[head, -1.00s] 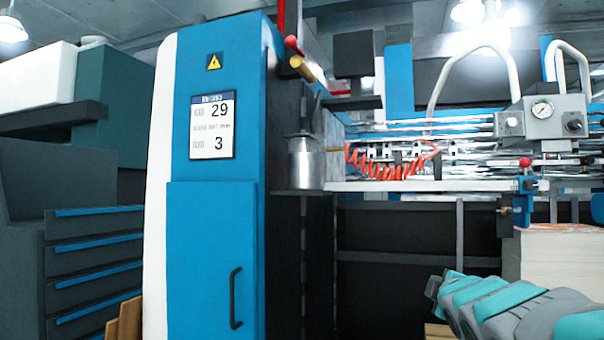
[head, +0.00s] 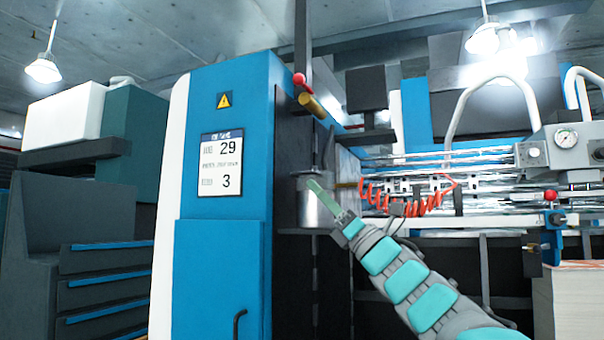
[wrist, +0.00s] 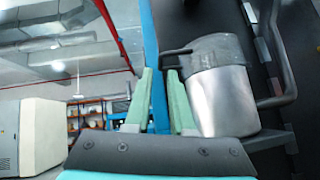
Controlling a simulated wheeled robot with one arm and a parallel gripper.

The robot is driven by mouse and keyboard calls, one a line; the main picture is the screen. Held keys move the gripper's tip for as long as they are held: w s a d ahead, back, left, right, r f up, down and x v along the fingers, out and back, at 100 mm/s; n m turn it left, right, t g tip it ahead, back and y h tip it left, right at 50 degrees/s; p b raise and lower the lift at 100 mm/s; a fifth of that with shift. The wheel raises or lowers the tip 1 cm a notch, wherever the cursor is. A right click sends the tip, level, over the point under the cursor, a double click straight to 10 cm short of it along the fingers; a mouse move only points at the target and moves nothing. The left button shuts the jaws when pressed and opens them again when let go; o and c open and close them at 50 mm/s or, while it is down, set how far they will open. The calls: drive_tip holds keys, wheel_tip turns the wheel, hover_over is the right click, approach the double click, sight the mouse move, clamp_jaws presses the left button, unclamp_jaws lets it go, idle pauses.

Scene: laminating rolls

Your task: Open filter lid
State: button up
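The filter is a silvery metal canister (head: 312,205) on a small ledge at the side of the blue cabinet, partly hidden by my gripper. In the wrist view the canister (wrist: 222,103) appears tilted, just right of my fingers. Its duller grey lid (wrist: 215,50) seems shut, and a dark handle (wrist: 177,52) sticks out from the lid to the left, just beyond the fingertips. My gripper (head: 316,188) has green fingers and is in front of the canister. In the wrist view my gripper (wrist: 163,75) is open, with an empty gap between its fingers; whether it touches the canister I cannot tell.
The blue cabinet (head: 225,130) with a label stands left of the canister. A brass rod with a red knob (head: 308,100) juts out above it. A red coiled hose (head: 410,200) hangs to the right. A grey pipe (wrist: 285,65) bends beside the canister.

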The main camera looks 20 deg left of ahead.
sight(302, 174)
drive_tip(key=shift+p+x, duration=1.05)
drive_tip(key=shift+x, duration=2.1)
clamp_jaws()
